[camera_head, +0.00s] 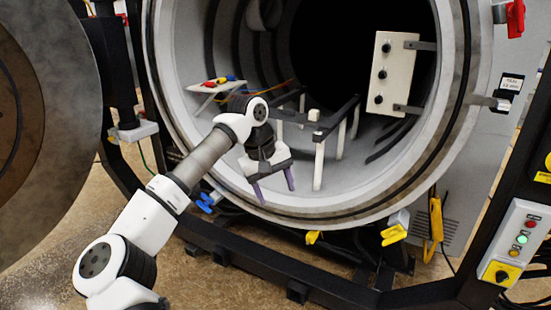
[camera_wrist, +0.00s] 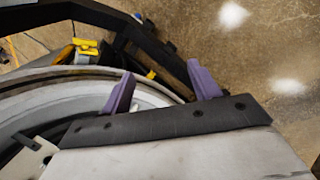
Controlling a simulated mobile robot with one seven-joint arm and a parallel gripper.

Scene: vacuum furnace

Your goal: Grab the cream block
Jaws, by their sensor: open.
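A small cream block (camera_head: 314,115) sits on the front corner of a dark-railed rack with white legs, inside the round furnace chamber. My gripper (camera_head: 274,192) is open and empty, with its two purple fingers pointing down over the chamber's lower front rim. It is left of the block, lower in the picture and apart from it. The wrist view also shows the open fingers (camera_wrist: 161,76), with the furnace rim and the floor beyond them. The block does not show in the wrist view.
A white shelf (camera_head: 215,86) with red, yellow and blue items stands at the chamber's left. A cream panel with black knobs (camera_head: 393,72) hangs at the right. The round furnace rim (camera_head: 330,208) borders the opening. The rack's legs stand close to my gripper's right.

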